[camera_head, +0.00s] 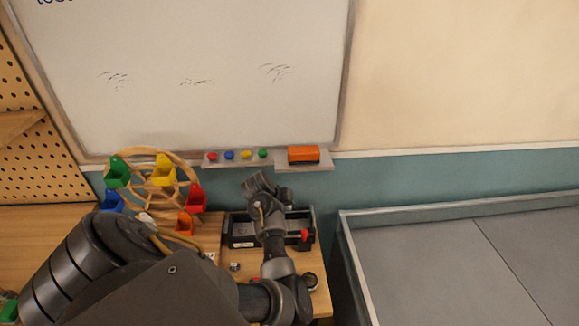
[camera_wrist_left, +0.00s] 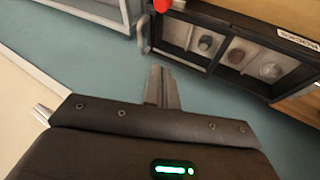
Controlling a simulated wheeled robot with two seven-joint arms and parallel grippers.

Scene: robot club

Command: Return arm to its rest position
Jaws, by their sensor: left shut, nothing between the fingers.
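My left arm comes in from the left in the head view and reaches over the wooden table. My left gripper (camera_head: 264,187) is above the black box at the table's back edge. In the left wrist view its fingers (camera_wrist_left: 162,88) are together with nothing between them. The black box (camera_wrist_left: 180,52) shows there with several round parts behind its clear front and a red piece (camera_wrist_left: 162,5) at its corner. It also stands under my arm in the head view (camera_head: 240,241), partly hidden. My right gripper does not show.
A wooden wheel (camera_head: 148,155) with coloured bins stands on the table (camera_head: 40,225) at left. A whiteboard (camera_head: 200,70) has a tray with coloured magnets and an orange eraser (camera_head: 303,154). A grey walled platform (camera_head: 430,265) lies at right.

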